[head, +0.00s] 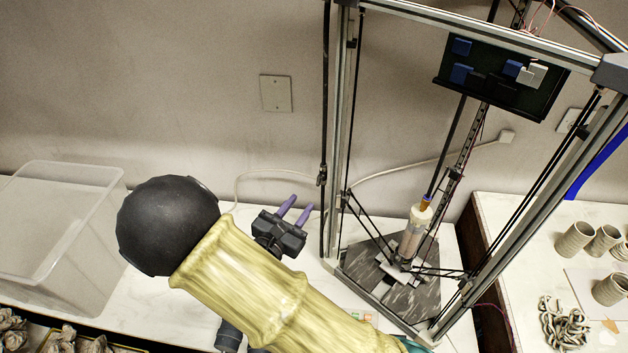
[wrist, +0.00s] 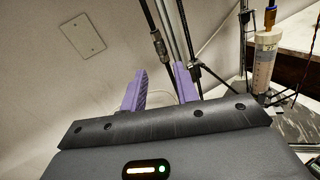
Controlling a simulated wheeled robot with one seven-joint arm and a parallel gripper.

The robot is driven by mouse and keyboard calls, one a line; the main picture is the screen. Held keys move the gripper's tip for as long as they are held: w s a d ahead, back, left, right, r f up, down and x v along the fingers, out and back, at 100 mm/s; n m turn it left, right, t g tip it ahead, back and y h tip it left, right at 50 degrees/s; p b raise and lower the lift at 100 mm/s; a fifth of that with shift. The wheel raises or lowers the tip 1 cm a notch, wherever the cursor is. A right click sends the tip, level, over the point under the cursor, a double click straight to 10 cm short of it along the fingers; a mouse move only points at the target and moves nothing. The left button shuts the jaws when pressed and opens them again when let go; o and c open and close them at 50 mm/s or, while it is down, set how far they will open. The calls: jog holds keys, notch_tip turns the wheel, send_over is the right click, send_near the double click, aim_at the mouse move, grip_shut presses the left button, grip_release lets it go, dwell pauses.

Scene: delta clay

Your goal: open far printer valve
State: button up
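The delta clay printer (head: 341,130) is a tall metal frame with a clay-filled syringe tube (head: 413,232) hanging inside it. A dark hose runs down beside its left post, with a small dark fitting (head: 321,175) on it; this may be the valve, but I cannot make out a handle. The fitting also shows in the wrist view (wrist: 160,46), beyond the gap between my fingers. My gripper (head: 300,207) is left of the post and below the fitting. Its two purple fingers are open and apart in the wrist view (wrist: 160,72), with nothing held between them.
A clear plastic bin (head: 60,230) stands at the left. Clay cups (head: 575,240) and a coiled clay piece (head: 565,325) are on the right table. A dark control panel (head: 505,80) hangs high in the frame. The wall behind has a blank plate (head: 276,93).

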aim_at(318, 181)
jog(key=p+x, duration=0.2)
jog(key=x, duration=0.6)
jog(key=shift+w+p, duration=0.2)
jog(key=shift+p, duration=0.1)
grip_shut()
